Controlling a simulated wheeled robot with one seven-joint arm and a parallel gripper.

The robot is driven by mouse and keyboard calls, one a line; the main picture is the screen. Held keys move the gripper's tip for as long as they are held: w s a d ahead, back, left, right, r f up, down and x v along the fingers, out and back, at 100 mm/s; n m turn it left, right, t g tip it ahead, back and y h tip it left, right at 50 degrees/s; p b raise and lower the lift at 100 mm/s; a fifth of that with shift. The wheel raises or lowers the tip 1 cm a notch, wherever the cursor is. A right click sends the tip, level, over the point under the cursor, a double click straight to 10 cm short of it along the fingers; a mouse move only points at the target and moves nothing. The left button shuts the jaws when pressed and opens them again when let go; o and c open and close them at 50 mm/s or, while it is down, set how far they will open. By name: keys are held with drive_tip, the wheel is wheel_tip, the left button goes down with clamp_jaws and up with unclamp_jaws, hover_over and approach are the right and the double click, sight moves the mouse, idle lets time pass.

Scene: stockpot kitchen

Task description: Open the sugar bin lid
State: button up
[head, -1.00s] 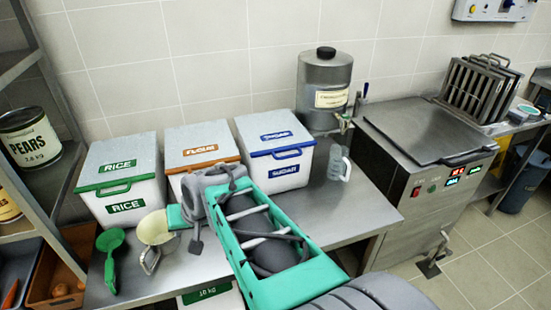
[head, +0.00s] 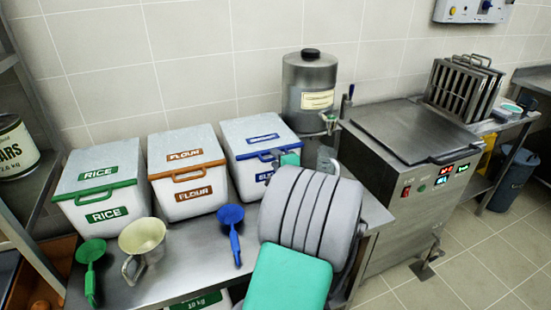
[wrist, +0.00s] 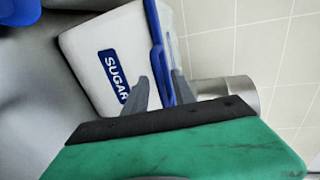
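The sugar bin (head: 238,165) is a white box with blue labels and a blue front lid handle, right of the flour bin in the head view. Its lid (head: 262,130) lies flat and closed. In the wrist view the bin (wrist: 90,60) appears turned on its side, with the blue handle (wrist: 157,50) along its edge. My gripper (wrist: 160,88) is open, with one grey finger on each side of the handle. A gap shows between the left finger and the handle; whether the right finger touches is unclear. In the head view my arm hides the fingers.
The rice bin (head: 100,190) and flour bin (head: 188,170) stand left of the sugar bin. A steel dispenser (head: 317,85) stands close behind on the right.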

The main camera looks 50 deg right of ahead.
drive_tip(key=shift+w+d+f, duration=0.1)
drive_tip(key=shift+w+d, duration=0.15)
drive_tip(key=shift+w, duration=0.2)
clamp_jaws()
idle(1.1)
